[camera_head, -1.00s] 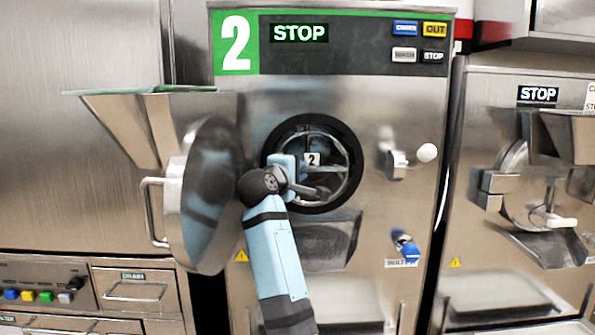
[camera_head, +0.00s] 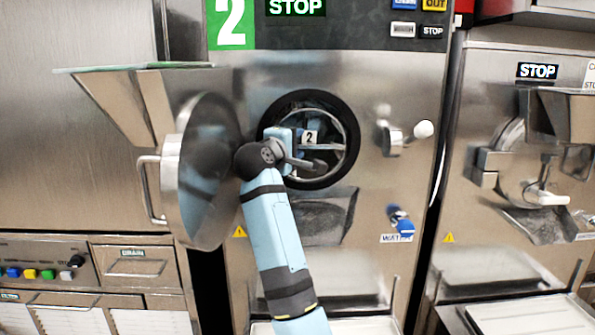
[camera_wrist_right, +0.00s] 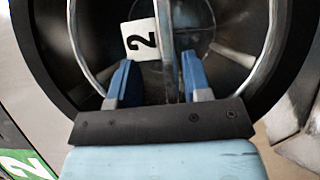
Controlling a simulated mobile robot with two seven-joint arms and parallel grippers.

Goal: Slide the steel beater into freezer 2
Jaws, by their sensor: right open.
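The steel beater (camera_head: 331,148), with a white tag marked 2, sits inside the round, black-rimmed opening of freezer 2 (camera_head: 375,240). How deep it sits is hard to tell. My right gripper (camera_head: 304,150) is at the opening. In the right wrist view my right gripper (camera_wrist_right: 158,64) is open, its blue fingers on either side of the beater's middle bar (camera_wrist_right: 168,45), with gaps visible. The beater's outer frame curves around both fingers. The freezer's round door (camera_head: 205,170) stands swung open to the left. My left gripper is out of view.
A lever with a white knob (camera_head: 424,129) is right of the opening, and a blue water tap (camera_head: 400,220) is below it. A chute (camera_head: 320,215) juts out beneath the opening. Another freezer (camera_head: 520,90) stands at the right.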

